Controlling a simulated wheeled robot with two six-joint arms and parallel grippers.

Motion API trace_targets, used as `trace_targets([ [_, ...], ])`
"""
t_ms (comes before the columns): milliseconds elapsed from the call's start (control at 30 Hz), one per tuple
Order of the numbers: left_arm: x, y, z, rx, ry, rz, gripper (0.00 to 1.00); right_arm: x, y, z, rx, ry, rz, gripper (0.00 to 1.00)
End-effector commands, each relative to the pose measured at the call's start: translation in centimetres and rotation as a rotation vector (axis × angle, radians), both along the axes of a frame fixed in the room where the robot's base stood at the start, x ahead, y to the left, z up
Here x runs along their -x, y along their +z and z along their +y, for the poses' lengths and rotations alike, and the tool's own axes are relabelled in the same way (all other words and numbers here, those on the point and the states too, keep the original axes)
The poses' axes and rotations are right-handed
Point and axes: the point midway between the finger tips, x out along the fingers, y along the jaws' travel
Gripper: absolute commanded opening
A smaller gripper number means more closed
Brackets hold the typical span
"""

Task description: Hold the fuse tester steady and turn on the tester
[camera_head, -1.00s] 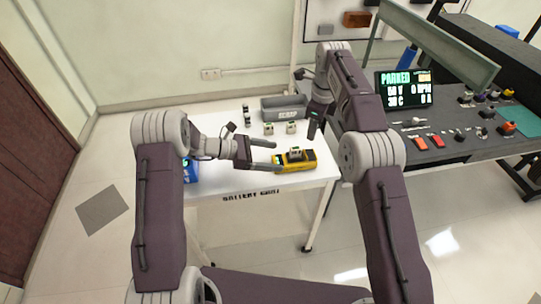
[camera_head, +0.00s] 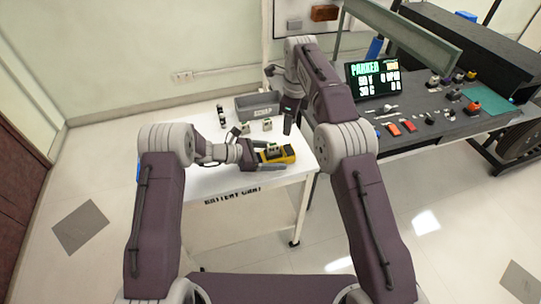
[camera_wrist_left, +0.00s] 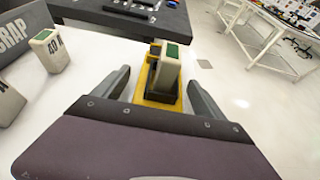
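The yellow fuse tester (camera_head: 290,154) lies on the white cart top near its right front edge. A pale fuse block with a green top (camera_wrist_left: 168,66) stands on the tester in the left wrist view. My left gripper (camera_head: 274,155) is open around the tester, one finger on each side. In the left wrist view gaps show between the fingers (camera_wrist_left: 158,84) and the yellow body (camera_wrist_left: 146,84). My right gripper (camera_head: 288,121) hangs fingers down behind the tester, apart from it; its opening is not clear. The tester's switch cannot be made out.
Loose fuse blocks (camera_head: 267,124) stand behind the tester. A grey scrap bin (camera_head: 258,105) is at the back of the cart (camera_head: 215,178). A dark bench (camera_head: 440,125) with a lit display (camera_head: 373,79) stands to the right. The cart's front left is clear.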

Motion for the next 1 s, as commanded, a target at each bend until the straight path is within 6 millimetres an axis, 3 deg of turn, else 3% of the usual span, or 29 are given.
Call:
trace_targets([
  [33, 0.0, 0.0, 0.0, 0.0, 0.0, 0.0, 0.71, 0.0, 0.0, 0.0, 0.0, 0.0, 0.0, 0.36],
  [200, 0.0, 0.0, 0.0, 0.0, 0.0, 0.0, 0.23, 0.0, 0.0, 0.0, 0.0, 0.0, 0.0, 0.36],
  [267, 0.0, 0.0, 0.0, 0.0, 0.0, 0.0, 0.09, 0.0, 0.0, 0.0, 0.0, 0.0, 0.0, 0.36],
  [400, 0.0, 0.0, 0.0, 0.0, 0.0, 0.0, 0.09, 0.0, 0.0, 0.0, 0.006, 0.061, -0.004, 0.0],
  [567, 0.0, 0.0, 0.0, 0.0, 0.0, 0.0, 0.09, -1.0, -0.2, 0.3, 0.046, 0.425, -0.059, 0.0],
  [800, 0.0, 0.0, 0.0, 0.0, 0.0, 0.0, 0.09, -1.5, -1.9, 0.5, 0.163, 1.212, -0.122, 0.0],
  [1000, 0.0, 0.0, 0.0, 0.0, 0.0, 0.0, 0.09, -0.5, -1.1, 0.2, 0.294, 1.842, -0.186, 0.0],
])
